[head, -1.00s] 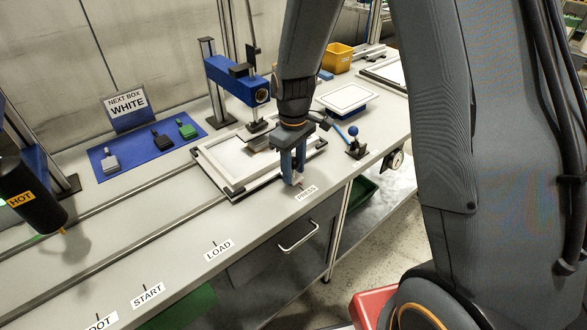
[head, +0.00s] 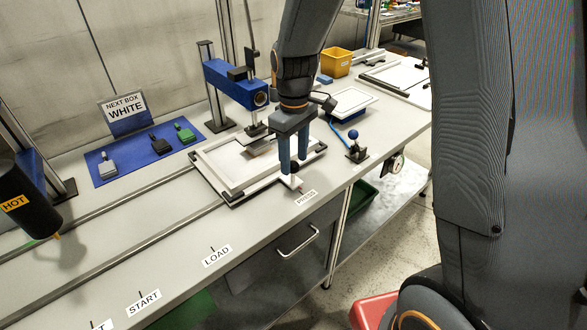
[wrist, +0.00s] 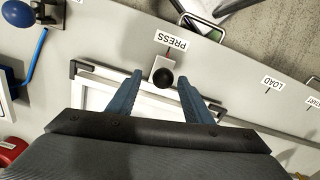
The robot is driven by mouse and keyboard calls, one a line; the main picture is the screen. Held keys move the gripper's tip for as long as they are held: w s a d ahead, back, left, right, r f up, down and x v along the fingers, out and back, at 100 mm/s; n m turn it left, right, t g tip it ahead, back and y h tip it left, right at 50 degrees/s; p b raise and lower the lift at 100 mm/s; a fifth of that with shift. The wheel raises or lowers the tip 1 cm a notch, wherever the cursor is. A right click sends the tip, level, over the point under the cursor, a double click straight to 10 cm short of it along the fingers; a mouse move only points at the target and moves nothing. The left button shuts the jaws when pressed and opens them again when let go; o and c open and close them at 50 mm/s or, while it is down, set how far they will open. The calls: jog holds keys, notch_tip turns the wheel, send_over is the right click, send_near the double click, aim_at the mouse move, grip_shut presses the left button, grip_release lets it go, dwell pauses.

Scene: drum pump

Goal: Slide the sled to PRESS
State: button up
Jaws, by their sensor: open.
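The sled (head: 231,193) is a pale rectangular frame with dark corner brackets, lying on the rails. Its dark round knob (head: 295,168) stands on a white tab at the front right, beside the PRESS label (head: 306,198). In the wrist view the tab (wrist: 158,64) lines up with a short red line at the PRESS label (wrist: 175,41). My gripper (head: 293,165) is open and points down at the knob. In the wrist view the knob (wrist: 163,78) sits between the two blue fingertips, with a gap on each side. Finger height relative to the knob is hard to judge.
LOAD (head: 217,256) and START (head: 144,302) labels lie along the bench's front edge. A blue press arm (head: 235,82) overhangs the sled's back. A blue-ball lever (head: 354,142) stands right of PRESS. A black HOT cylinder (head: 25,200) hangs at left.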

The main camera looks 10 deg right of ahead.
jog(key=shift+r, duration=1.4)
